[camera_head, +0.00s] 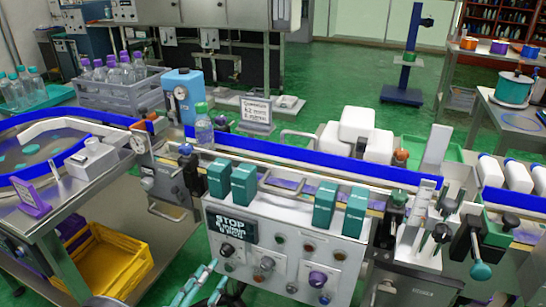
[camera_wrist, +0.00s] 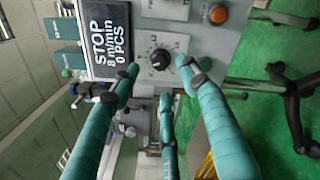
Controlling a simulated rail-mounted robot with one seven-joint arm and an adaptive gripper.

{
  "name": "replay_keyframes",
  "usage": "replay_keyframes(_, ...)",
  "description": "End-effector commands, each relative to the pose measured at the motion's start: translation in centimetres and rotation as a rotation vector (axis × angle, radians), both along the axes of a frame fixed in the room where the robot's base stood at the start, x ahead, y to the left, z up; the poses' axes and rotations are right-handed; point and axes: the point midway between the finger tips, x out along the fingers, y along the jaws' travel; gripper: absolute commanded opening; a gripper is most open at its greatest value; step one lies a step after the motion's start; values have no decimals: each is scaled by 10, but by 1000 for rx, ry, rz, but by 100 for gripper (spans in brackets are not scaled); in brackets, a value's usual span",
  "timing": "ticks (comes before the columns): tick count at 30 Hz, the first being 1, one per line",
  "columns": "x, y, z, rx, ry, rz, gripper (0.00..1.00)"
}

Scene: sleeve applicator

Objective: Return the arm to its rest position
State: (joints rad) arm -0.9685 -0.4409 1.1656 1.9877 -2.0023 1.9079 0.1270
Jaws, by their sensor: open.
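My gripper (camera_head: 211,275) is at the bottom of the head view, in front of the control panel (camera_head: 262,282). Its teal fingers are spread open and empty. In the wrist view, the fingertips of my gripper (camera_wrist: 158,66) sit to either side of a black dial knob (camera_wrist: 160,59) on a white scale plate. A third finger shows lower between them. I cannot tell whether any fingertip touches the panel. The display (camera_wrist: 108,38) beside the dial reads STOP, with 0 PCS below. The same display (camera_head: 237,230) shows in the head view.
A conveyor with blue rails (camera_head: 290,155) runs behind the panel, carrying a green-capped bottle (camera_head: 204,128). Teal boxes (camera_head: 243,185) stand on top of the panel. Black-and-teal handles (camera_head: 481,270) stick out at the right. A yellow crate (camera_head: 112,262) sits low at the left.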

Motion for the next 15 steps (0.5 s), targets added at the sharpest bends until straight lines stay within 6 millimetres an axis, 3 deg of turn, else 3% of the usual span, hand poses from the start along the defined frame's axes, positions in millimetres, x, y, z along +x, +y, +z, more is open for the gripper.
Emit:
replay_keyframes(9, 53, -20, 0, 0, 0, -1, 45)
replay_keyframes(15, 54, -19, -1, 68, -24, 1, 45)
